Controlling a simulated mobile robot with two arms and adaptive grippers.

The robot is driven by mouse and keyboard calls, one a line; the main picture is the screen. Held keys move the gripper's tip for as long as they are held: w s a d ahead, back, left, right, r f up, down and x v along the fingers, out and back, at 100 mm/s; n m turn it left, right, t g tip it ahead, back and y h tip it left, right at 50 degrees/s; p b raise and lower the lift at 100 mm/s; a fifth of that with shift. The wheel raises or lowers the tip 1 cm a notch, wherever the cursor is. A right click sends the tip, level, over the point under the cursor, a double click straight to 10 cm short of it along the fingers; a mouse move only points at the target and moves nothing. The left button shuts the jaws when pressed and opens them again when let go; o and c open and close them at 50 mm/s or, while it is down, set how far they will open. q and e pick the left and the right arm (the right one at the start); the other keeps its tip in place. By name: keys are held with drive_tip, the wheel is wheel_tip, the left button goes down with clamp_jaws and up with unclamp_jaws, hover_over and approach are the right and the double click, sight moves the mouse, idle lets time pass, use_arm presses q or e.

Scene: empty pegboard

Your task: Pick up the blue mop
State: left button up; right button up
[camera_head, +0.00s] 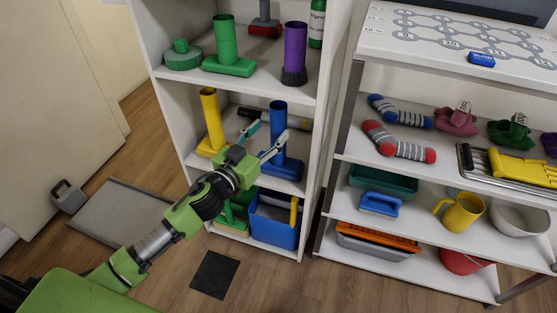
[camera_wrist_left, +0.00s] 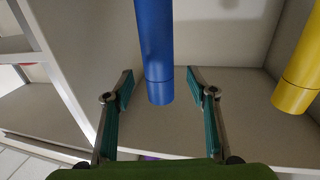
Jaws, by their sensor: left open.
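The blue mop (camera_head: 278,122) stands upright on the middle shelf of the white cabinet, a blue cylinder handle on a flat blue base. My left gripper (camera_head: 268,143) is in front of it, fingers open and pointing toward the handle. In the left wrist view the blue mop's handle (camera_wrist_left: 156,45) shows between the two spread fingertips of my left gripper (camera_wrist_left: 160,78), with a gap visible on each side. Its base is out of that view. My right gripper is not in view.
A yellow upright tool (camera_head: 212,120) stands left on the same shelf and shows in the wrist view (camera_wrist_left: 300,70). The cabinet's side wall (camera_head: 325,120) is close on the right. A blue bin (camera_head: 272,228) sits below. Green (camera_head: 226,45) and purple (camera_head: 295,48) tools stand above.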

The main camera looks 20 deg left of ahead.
sight(274, 129)
use_arm(q)
drive_tip(key=shift+f+b+x, duration=0.15)
drive_tip(key=shift+b+x, duration=0.1)
drive_tip(key=shift+x, duration=1.1)
drive_tip(key=shift+f+b+x, duration=0.1)
drive_tip(key=shift+b+x, duration=0.1)
drive_tip(key=shift+x, duration=1.15)
drive_tip(key=shift+d, duration=0.1)
clamp_jaws()
